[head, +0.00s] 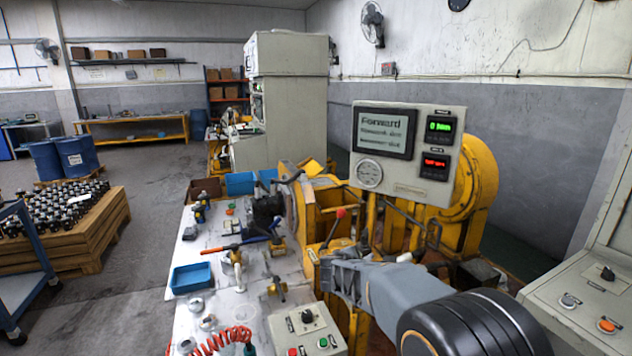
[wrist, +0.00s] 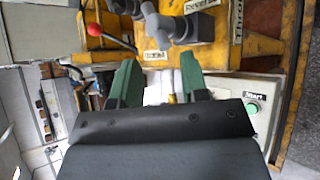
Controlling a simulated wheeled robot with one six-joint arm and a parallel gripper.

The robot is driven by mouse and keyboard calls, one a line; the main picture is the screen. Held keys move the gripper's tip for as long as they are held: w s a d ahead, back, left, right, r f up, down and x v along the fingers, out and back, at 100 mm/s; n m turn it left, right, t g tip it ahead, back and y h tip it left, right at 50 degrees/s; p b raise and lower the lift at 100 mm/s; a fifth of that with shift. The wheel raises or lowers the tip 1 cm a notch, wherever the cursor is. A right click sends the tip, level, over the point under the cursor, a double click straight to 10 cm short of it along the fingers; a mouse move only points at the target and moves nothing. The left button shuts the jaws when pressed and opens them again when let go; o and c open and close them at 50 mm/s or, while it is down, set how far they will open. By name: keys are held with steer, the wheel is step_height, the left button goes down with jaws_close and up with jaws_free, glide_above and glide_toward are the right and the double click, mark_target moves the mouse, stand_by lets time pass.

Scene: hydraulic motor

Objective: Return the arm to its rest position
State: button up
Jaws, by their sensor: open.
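My gripper (wrist: 159,82) shows in the wrist view as two green fingers standing apart, with nothing visible between them. In the head view my grey arm (head: 400,290) reaches in from the lower right to the front of the yellow machine (head: 325,195); the fingers are not clear there. A lever with a red knob (head: 340,213) stands up on the machine; the knob also shows in the wrist view (wrist: 95,29), left of and beyond the fingers. Grey lever-like parts (wrist: 165,25) lie beyond the fingers, near a "Reverse" label.
A display panel (head: 408,155) reading "Forward" stands above the machine. A button box (head: 305,332) sits below my arm, and a grey console (head: 585,300) stands at right. The workbench at left holds tools, a blue tray (head: 192,277) and a red coiled hose (head: 225,340).

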steer(key=s+d+m+g+y, duration=0.2)
steer(key=s+m, duration=0.7)
steer(key=s, duration=0.6)
steer(key=s+d+m+g+y+p, duration=0.1)
steer(key=s+d+m+g+y, duration=0.2)
steer(key=s+m, duration=0.7)
steer(key=s+g, duration=0.2)
steer(key=s, duration=0.3)
steer(key=shift+f+m, duration=0.2)
steer(key=shift+m, duration=0.1)
steer(key=shift+d, duration=0.15)
stand_by(0.5)
